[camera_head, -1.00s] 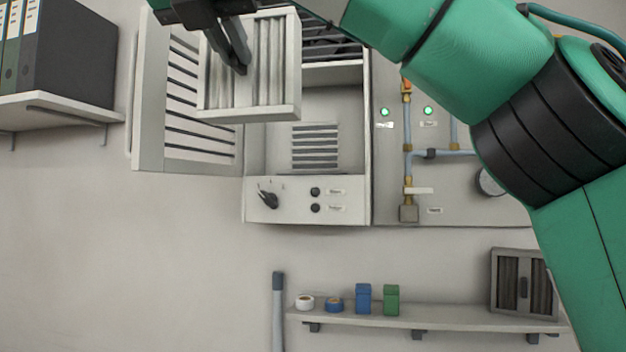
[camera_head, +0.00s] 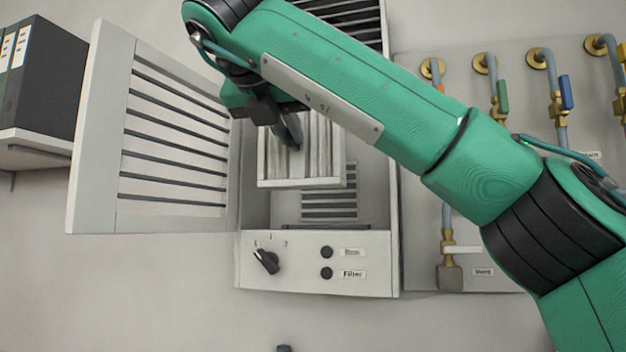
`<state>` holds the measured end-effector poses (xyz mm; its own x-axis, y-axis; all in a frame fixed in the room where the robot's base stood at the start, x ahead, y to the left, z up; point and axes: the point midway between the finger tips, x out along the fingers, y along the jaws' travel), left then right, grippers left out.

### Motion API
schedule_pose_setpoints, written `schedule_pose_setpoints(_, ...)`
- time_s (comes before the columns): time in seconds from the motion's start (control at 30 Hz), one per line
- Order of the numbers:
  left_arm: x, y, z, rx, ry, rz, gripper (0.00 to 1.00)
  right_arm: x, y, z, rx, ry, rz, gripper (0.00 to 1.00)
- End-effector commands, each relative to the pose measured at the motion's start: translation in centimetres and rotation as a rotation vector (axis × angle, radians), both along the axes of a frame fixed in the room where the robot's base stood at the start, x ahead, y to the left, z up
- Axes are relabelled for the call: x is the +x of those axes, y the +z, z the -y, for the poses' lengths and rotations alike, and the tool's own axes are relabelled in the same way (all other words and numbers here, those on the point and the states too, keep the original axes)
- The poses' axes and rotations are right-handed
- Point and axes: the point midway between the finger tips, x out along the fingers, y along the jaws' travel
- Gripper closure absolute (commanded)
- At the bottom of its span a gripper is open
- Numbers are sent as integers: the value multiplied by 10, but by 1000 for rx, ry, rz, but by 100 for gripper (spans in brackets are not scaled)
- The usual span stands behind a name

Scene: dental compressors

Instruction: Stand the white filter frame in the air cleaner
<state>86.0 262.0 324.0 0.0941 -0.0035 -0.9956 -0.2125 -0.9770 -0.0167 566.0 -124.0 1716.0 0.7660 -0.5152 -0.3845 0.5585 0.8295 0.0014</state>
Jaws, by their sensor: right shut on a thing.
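The air cleaner (camera_head: 318,264) is a light grey wall cabinet with a slatted door (camera_head: 100,130) swung open to the left. The white filter frame (camera_head: 302,184), with pleated grey-white filling, is upright in front of or inside the open cabinet; its exact depth is hard to tell. My right gripper (camera_head: 291,138) is shut on the filter frame, and my green right arm hides the frame's top and the upper cabinet. Below the frame, part of the cabinet's slotted back vent (camera_head: 330,205) shows. My left gripper is not in view.
A control panel with a black knob (camera_head: 266,261) and two buttons forms the cabinet's lower front. Pipes with valves (camera_head: 560,100) are on the board to the right. A shelf with binders (camera_head: 40,75) is at far left.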

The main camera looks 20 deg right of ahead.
Motion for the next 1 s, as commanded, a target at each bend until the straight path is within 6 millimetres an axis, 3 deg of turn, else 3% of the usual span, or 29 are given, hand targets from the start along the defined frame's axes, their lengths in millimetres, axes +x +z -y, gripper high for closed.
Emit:
schedule_pose_setpoints(0.03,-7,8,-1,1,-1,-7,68,10,3,7,3,0,-4,100)
schedule_pose_setpoints(0.5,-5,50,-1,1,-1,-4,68,102,1,69,-1,-1,-1,100)
schedule_pose_setpoints(0.63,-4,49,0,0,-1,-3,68,99,-20,67,-2,2,0,100)
schedule_pose_setpoints(1.0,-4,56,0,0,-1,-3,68,99,-48,67,-3,1,-1,100)
